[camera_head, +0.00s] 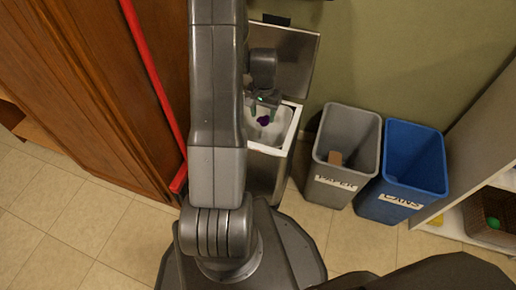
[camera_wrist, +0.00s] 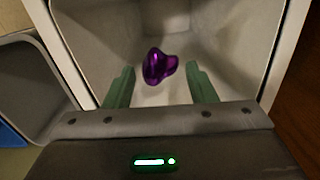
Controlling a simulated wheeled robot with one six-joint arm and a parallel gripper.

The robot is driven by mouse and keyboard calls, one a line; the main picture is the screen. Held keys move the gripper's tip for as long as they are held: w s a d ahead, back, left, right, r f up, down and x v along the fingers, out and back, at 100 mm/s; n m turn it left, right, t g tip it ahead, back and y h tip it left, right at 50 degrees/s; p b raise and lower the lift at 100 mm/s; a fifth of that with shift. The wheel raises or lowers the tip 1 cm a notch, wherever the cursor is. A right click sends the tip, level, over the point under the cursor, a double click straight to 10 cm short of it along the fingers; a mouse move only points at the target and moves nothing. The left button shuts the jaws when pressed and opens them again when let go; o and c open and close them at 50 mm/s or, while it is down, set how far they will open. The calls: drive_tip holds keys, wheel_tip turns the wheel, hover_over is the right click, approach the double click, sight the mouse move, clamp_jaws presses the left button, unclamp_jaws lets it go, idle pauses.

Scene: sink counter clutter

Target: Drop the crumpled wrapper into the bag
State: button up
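The crumpled wrapper (camera_wrist: 159,67) is shiny purple. It shows beyond and between my gripper's fingertips, over the inside of the bag, and as a small purple spot in the head view (camera_head: 263,120). I cannot tell whether it is in the air or resting on the bottom. The pale bag (camera_head: 281,119) lines an open-lidded bin; its inside walls (camera_wrist: 225,32) fill much of the wrist view. My gripper (camera_wrist: 163,75) points down into the bin mouth, its green fingers wide apart with a gap on both sides of the wrapper. It also shows in the head view (camera_head: 264,108).
A grey PAPER bin (camera_head: 325,180) with a brown item inside and a blue CANS bin (camera_head: 402,190) stand to the right. The raised lid (camera_head: 290,60) is behind the lined bin. A red pole (camera_head: 150,70) leans by the wooden cabinet (camera_head: 100,110) at left. A shelf (camera_head: 470,170) stands far right.

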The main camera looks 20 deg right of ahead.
drive_tip(key=shift+o, duration=1.2)
wheel_tip(320, 180, up, 14)
drive_tip(key=p, duration=0.4)
drive_tip(key=shift+p, duration=0.35)
drive_tip(key=shift+f, duration=0.1)
wheel_tip(320, 180, down, 14)
drive_tip(key=b, duration=0.5)
drive_tip(key=shift+f, duration=0.2)
wheel_tip(320, 180, up, 3)
drive_tip(key=shift+r+p, duration=0.1)
drive_tip(key=shift+p, duration=1.05)
drive_tip(key=shift+r+p, duration=0.5)
drive_tip(key=shift+r, duration=0.25)
